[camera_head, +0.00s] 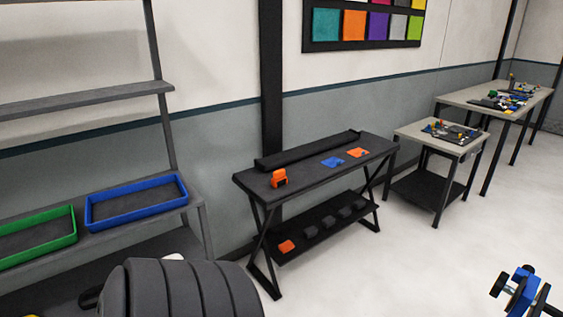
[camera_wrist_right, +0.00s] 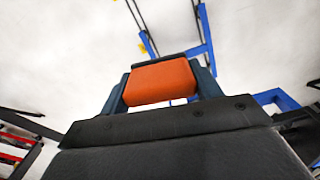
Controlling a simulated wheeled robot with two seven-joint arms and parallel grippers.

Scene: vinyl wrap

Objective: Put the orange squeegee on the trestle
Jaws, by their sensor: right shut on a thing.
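In the right wrist view the orange squeegee (camera_wrist_right: 160,82) shows as an orange block between the two dark fingers of my right gripper (camera_wrist_right: 160,85). The gripper is shut on it, with pale floor behind. The squeegee's far side is hidden. In the head view a black trestle (camera_head: 310,170) with crossed legs stands against the wall. On its top are an upright orange item (camera_head: 279,178), a flat blue piece (camera_head: 333,162) and a flat orange piece (camera_head: 358,152). Neither of my grippers shows in the head view.
The trestle's lower shelf (camera_head: 325,222) holds an orange piece (camera_head: 286,246) and several dark ones. A shelf rack at left holds a green tray (camera_head: 38,252) and a blue tray (camera_head: 138,220). A small table (camera_head: 420,133) stands right of the trestle.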

